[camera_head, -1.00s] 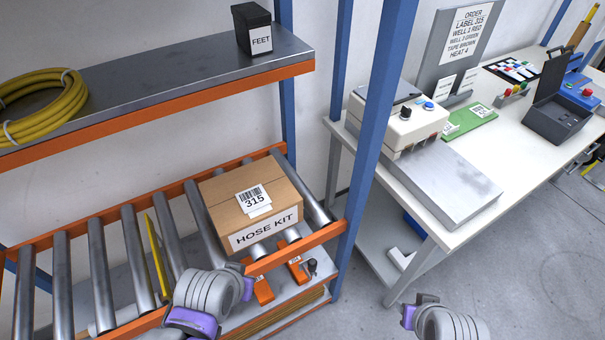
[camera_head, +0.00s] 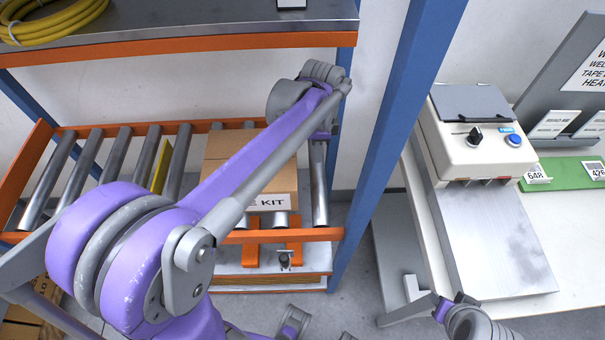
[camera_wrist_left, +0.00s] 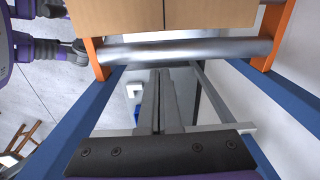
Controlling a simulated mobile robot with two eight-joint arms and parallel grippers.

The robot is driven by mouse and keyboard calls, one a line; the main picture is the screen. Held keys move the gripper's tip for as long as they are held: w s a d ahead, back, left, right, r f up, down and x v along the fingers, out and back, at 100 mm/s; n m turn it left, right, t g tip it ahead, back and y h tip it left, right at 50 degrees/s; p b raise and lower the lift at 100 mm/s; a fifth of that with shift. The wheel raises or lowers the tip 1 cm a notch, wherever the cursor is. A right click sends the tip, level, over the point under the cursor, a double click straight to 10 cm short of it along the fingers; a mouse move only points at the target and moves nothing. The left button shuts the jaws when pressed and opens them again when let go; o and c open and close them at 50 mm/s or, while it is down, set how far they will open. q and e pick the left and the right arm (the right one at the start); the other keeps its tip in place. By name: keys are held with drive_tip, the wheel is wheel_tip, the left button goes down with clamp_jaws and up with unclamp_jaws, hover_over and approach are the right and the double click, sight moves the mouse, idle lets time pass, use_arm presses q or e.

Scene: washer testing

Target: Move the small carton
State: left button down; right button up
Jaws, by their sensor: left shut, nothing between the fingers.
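The small carton (camera_head: 225,148), brown and labelled with "KIT" partly visible, sits on the roller conveyor near its right end. My left arm crosses in front of it and hides its middle and right part. My left wrist reaches past the carton's right side, by the blue post. In the left wrist view my left gripper (camera_wrist_left: 160,74) is shut and empty. The carton (camera_wrist_left: 150,12) shows there at the top edge, apart from the fingers, above a roller. My right gripper (camera_head: 445,305) is at the lower right, by the bench; its fingers are unclear.
Rollers (camera_head: 112,155) left of the carton are bare except for a yellow strip. An orange-edged shelf (camera_head: 200,45) with a yellow hose (camera_head: 55,20) hangs above. A blue post (camera_head: 395,130) stands to the right, then a white bench with a sealing machine (camera_head: 470,135).

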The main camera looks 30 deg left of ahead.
sight(316, 180)
use_arm(q)
drive_tip(key=f, duration=0.7)
drive_tip(key=f+b, duration=0.1)
drive_tip(key=f, duration=0.2)
drive_tip(key=shift+w+a+f, duration=0.15)
drive_tip(key=shift+w+f, duration=0.1)
drive_tip(key=shift+w, duration=0.05)
drive_tip(key=s+a, duration=0.2)
drive_tip(key=a, duration=0.1)
drive_tip(key=shift+a+r+p, duration=0.1)
drive_tip(key=shift+r+p, duration=0.1)
drive_tip(key=shift+p, duration=0.1)
